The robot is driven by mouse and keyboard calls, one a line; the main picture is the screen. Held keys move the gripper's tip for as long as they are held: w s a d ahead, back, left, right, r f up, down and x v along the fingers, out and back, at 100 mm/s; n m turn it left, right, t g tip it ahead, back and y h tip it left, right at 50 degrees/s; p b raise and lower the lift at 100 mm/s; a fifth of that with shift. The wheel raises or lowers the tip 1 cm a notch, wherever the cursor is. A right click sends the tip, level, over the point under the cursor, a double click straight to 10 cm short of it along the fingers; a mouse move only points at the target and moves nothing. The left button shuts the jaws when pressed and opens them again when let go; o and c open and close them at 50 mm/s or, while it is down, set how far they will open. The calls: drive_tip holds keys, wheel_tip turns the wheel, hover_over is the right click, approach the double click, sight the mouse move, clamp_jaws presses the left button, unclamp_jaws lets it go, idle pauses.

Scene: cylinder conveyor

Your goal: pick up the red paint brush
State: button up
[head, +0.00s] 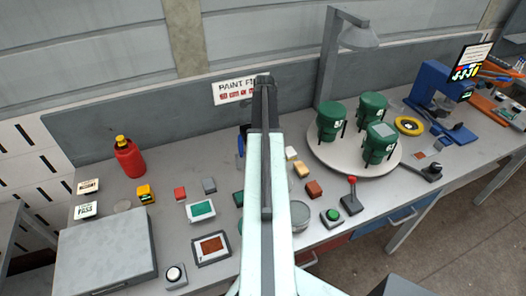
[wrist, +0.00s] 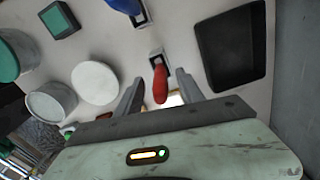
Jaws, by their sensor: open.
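In the wrist view, the red paint brush (wrist: 160,84) points toward my gripper, with a pale metal-like part and a dark patch at its far end. My gripper (wrist: 160,77) is open, one finger on each side of the red handle. I see gaps between the handle and both fingers; I cannot tell how deep the handle sits between them. In the head view my arm runs up the middle and hides the red brush and my fingertips.
A blue-handled item (wrist: 128,5) is just beyond the red brush, and a black tray (wrist: 232,45) is close at right. A white round lid (wrist: 95,83) and cans are at left. Green pots stand on a round turntable (head: 345,160) right of my arm.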

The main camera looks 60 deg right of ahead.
wheel_tip(320, 180, down, 4)
drive_tip(key=shift+w+r+b, duration=0.1)
drive_tip(key=shift+b, duration=1.1)
drive_tip(key=shift+r, duration=0.2)
clamp_jaws()
drive_tip(key=shift+r, duration=0.1)
